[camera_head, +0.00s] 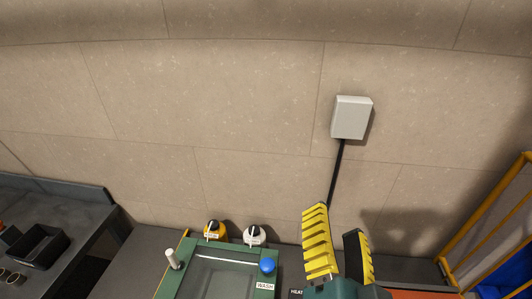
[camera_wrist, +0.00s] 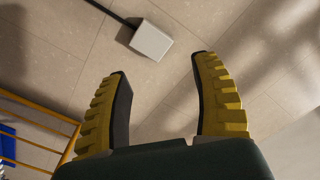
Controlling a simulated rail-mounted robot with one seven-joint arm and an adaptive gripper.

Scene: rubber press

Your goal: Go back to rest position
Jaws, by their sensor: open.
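My gripper (camera_head: 340,222) is at the lower right of the head view, with its yellow ribbed fingers pointing up. The fingers are spread apart with nothing between them. In the wrist view my gripper (camera_wrist: 157,68) is also open and empty, facing the tiled wall. The lower part of my arm is cut off by the bottom edge of the head view.
A grey wall box (camera_head: 351,118) with a black cable is above my gripper. A green-framed machine (camera_head: 222,277) with a blue knob (camera_head: 267,265) stands to its left. A yellow rack (camera_head: 486,219) is at right. A dark bench (camera_head: 60,217) with a black bin (camera_head: 39,246) is far left.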

